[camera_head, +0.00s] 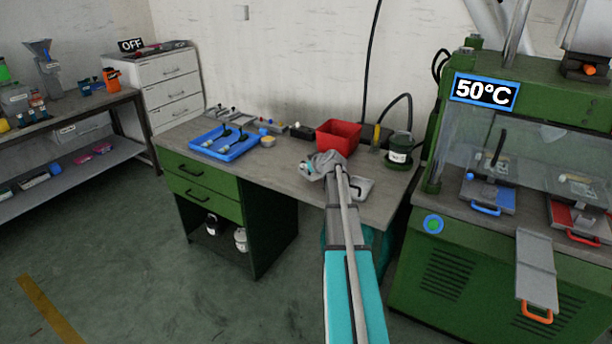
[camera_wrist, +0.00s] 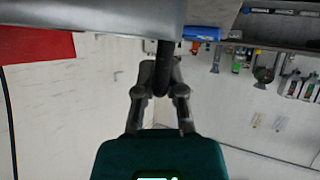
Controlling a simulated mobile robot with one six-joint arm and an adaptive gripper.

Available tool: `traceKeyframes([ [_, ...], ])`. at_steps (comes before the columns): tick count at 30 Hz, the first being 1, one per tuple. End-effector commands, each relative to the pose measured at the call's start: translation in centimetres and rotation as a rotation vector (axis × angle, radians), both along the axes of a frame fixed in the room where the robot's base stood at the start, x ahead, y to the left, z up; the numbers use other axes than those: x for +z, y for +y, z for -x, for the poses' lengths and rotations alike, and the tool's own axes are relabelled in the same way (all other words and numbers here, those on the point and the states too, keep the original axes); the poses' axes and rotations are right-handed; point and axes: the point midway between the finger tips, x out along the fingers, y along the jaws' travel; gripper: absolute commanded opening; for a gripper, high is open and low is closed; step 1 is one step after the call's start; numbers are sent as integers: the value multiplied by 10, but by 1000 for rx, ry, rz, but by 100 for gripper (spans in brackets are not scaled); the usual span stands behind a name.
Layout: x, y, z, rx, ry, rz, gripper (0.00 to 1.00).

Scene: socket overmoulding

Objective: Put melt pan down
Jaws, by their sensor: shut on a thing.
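My gripper (camera_wrist: 163,78) is shut on the dark handle (camera_wrist: 164,68) of the melt pan, in the middle of the wrist view. A broad smooth grey surface (camera_wrist: 85,20), apparently the pan's body, fills the upper left of that view; its inside is hidden. In the head view my gripper (camera_head: 322,165) is over the right part of the workbench (camera_head: 290,175), in front of the red bin (camera_head: 338,136). A light grey flat piece (camera_head: 363,187) shows just right of my arm; I cannot tell whether it is the pan. Contact with the bench cannot be seen.
A blue tray (camera_head: 224,142) with tools lies on the bench's left. A dark jar (camera_head: 400,148) stands at the back right. The green machine (camera_head: 450,255) with the 50°C sign stands right of the bench. Bare bench top lies between tray and arm.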

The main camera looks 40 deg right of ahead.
Motion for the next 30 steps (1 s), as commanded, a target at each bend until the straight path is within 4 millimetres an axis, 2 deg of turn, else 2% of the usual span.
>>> traceKeyframes([
  [8, -2, -1, -1, 0, 0, 0, 0],
  [14, -14, -5, -9, 0, 0, 0, 0],
  [22, -36, -4, -7, 0, 0, 0, 0],
  [30, -40, -4, -7, 0, 0, 0, 0],
])
